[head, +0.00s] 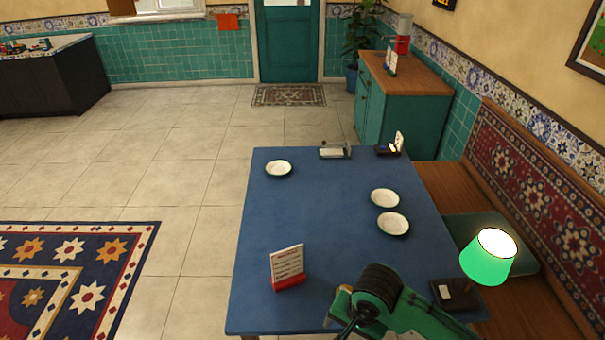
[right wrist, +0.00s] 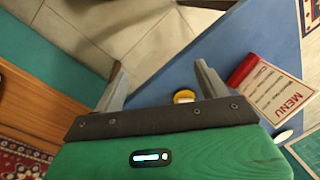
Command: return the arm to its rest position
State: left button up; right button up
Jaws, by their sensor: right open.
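My right arm comes in from the lower right of the head view, its green and black wrist end (head: 365,305) over the near edge of the blue table (head: 330,220). In the right wrist view my right gripper (right wrist: 162,75) is open, its two grey fingers wide apart with nothing between the tips. A small yellow-rimmed round thing (right wrist: 184,96) shows below, partly hidden by the gripper body. My left gripper is not in the head view.
A menu card on a red base (head: 288,267) stands left of my arm. A green-shaded lamp (head: 489,256) is close on the right. The table's middle is clear.

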jog(key=s+d+f+n+t+h, duration=0.1)
jog(key=s+d+f+n+t, duration=0.15)
jog(key=s+d+n, duration=0.85)
jog(key=s+d+f+m+g, duration=0.1)
jog(key=s+f+m, duration=0.1)
jog(key=f, duration=1.4)
jog(key=s+d+f+m, duration=0.1)
jog(key=f, duration=1.4)
jog(key=s+d+f+g, duration=0.1)
jog(key=s+d+f, duration=0.2)
jog(key=s+f, duration=1.6)
jog(key=shift+d+f+h, duration=0.15)
jog(key=shift+d+h, duration=0.05)
jog(key=shift+h, duration=0.1)
